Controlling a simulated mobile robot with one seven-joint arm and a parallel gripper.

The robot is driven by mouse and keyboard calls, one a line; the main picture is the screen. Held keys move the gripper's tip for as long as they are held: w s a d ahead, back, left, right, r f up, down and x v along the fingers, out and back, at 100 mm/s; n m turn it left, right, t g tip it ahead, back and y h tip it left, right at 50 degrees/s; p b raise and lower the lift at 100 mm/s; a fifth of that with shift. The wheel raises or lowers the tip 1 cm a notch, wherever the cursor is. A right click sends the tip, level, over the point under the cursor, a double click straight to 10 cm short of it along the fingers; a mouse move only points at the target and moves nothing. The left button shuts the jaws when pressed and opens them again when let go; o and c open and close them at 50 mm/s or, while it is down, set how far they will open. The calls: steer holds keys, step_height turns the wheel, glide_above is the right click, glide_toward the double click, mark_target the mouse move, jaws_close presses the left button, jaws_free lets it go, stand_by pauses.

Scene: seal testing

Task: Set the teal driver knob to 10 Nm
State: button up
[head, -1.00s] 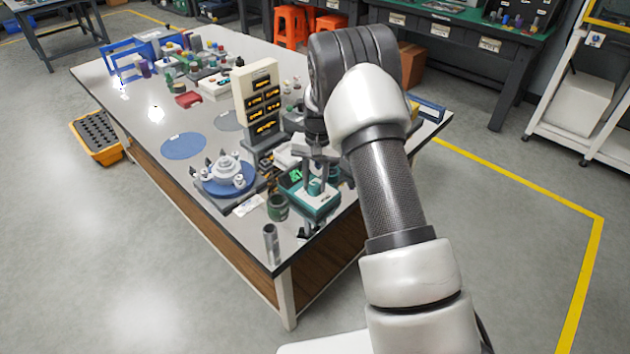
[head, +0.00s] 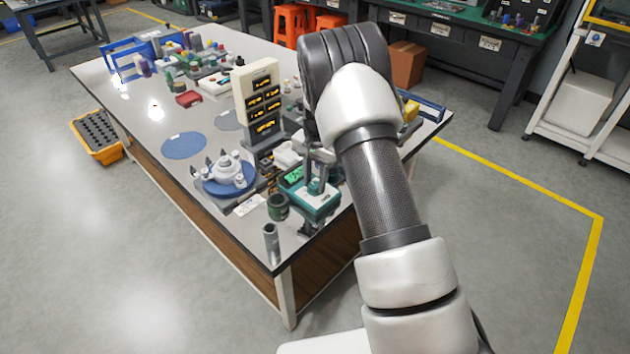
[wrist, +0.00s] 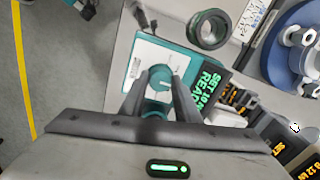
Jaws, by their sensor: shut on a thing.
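The teal driver box (head: 322,204) stands near the front corner of the workbench, with a white top panel (wrist: 146,55) in the wrist view. Its teal knob (wrist: 161,75) bears a pale pointer line, and a little of it shows in the head view (head: 316,187). My gripper (wrist: 159,88) is shut on the knob, one finger on each side. The dark display (wrist: 208,88) has green text; I read "SET 10 N" and "REA", with the rest cut off by the view angle and a finger. In the head view its green digits (head: 294,174) are too small to read.
A dark green ring-shaped cup (head: 278,207) and a grey cylinder (head: 271,243) stand beside the driver. A blue round fixture with white parts (head: 228,175) is to the left. The bench's front edge is close.

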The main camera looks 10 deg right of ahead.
mark_target(317, 186)
steer(key=o, duration=1)
steer(key=shift+o, duration=0.2)
steer(key=shift+r, duration=0.15)
step_height(317, 186, up, 17)
steer(key=p, duration=0.1)
steer(key=shift+s+d+p, duration=0.3)
steer(key=shift+p, duration=0.1)
steer(key=shift+r, duration=0.1)
